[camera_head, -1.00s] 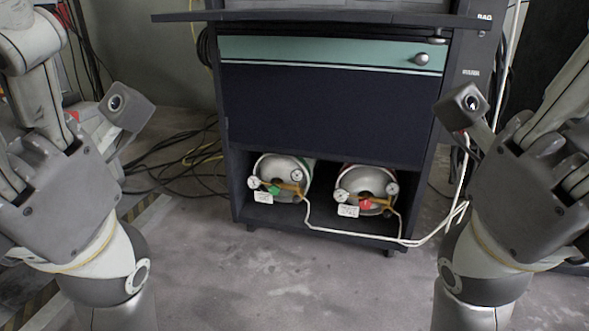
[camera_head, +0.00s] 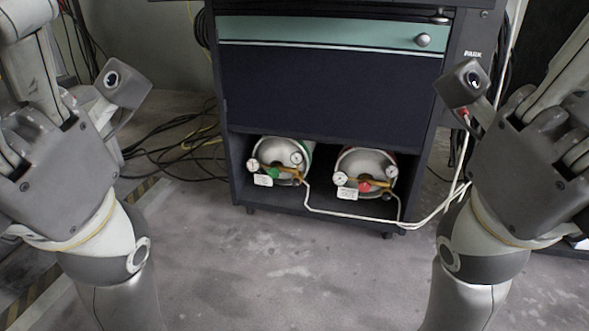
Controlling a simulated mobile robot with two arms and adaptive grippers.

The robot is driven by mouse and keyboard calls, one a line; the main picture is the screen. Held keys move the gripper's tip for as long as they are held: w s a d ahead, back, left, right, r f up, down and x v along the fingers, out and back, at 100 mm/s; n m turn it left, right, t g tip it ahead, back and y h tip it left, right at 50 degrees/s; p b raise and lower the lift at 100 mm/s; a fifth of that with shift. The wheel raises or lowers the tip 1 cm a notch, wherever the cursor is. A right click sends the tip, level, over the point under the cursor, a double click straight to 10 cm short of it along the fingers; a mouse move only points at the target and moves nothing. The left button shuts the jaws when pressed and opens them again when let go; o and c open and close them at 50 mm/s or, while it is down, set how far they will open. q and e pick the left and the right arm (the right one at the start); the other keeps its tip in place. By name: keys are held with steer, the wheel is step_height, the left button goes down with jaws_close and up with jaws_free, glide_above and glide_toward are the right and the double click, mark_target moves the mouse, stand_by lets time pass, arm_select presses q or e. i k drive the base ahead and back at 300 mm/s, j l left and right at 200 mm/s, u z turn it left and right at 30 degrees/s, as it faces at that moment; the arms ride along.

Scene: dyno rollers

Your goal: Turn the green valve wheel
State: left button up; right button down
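The green valve wheel (camera_head: 272,174) is a small knob on the front of the left gas cylinder (camera_head: 280,154), low in the cabinet's open bottom bay. Gauges and a white tag sit around it. My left gripper (camera_head: 40,150) is at the left edge of the head view, and my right gripper (camera_head: 535,150) is at the right edge. Both are well apart from the wheel and nearer to the camera. Neither touches anything visible. Their fingers are partly hidden or cut off, so their opening does not show clearly.
A right cylinder (camera_head: 365,165) with a red valve wheel (camera_head: 364,187) stands beside the left one. The dark cabinet (camera_head: 320,102) has a green drawer (camera_head: 330,32) above. A white hose (camera_head: 335,214) runs along the bay's front. Black cables (camera_head: 180,150) lie left. The floor (camera_head: 290,270) in front is clear.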

mark_target(274, 172)
steer(key=i+j+z, duration=0.2)
steer(key=i, duration=0.3)
steer(key=i+j+z, duration=0.25)
steer(key=i, duration=0.2)
